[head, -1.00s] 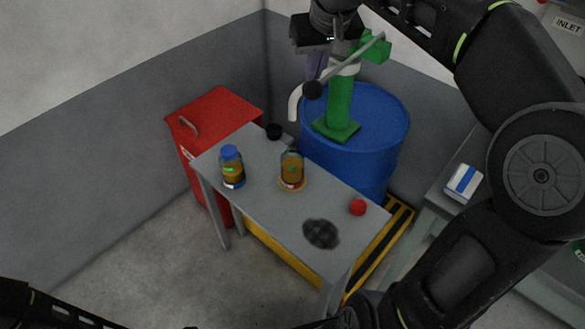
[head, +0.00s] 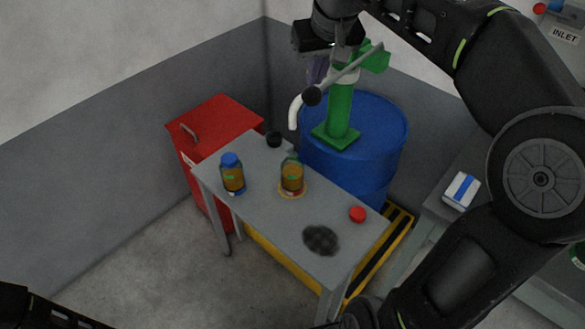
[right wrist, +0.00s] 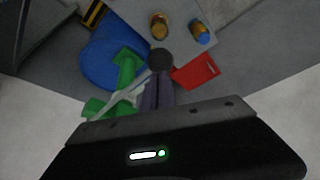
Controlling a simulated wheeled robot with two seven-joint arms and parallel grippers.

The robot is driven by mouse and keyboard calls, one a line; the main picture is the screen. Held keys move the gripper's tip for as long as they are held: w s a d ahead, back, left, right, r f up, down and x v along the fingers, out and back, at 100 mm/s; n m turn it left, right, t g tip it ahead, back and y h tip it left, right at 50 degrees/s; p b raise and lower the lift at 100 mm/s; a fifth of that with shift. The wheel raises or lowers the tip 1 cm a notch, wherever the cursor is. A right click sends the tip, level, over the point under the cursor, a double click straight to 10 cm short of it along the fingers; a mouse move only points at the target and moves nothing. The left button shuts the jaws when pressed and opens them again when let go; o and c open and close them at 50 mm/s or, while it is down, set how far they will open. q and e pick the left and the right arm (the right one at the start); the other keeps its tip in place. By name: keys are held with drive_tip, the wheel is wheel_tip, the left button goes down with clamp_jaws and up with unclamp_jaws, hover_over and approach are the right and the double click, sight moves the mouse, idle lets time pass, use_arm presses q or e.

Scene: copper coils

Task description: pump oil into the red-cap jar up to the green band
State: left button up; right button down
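The open jar (head: 292,180) of amber oil stands on the grey table below the pump's white spout (head: 294,112). A green band shows on its side, with amber around and above it. A red cap (head: 357,214) lies apart on the table. The green pump (head: 340,112) stands on a blue drum; its grey lever (head: 358,63) ends in a black knob (head: 312,96). My right gripper (head: 316,80) points down just above the knob, its fingers close together; in the right wrist view the knob (right wrist: 161,60) is at the fingertips. Contact is unclear. My left gripper is out of view.
A blue-capped jar (head: 232,176) of amber oil stands left of the open one. A red cabinet (head: 215,118) stands behind left, the blue drum (head: 345,175) behind right.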

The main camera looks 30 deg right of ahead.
wheel_tip(320, 180, up, 15)
drive_tip(key=d+p, duration=0.1)
drive_tip(key=p, duration=1.2)
drive_tip(key=shift+w+d, duration=0.25)
drive_tip(key=shift+d, duration=0.05)
drive_tip(key=shift+f, duration=0.1)
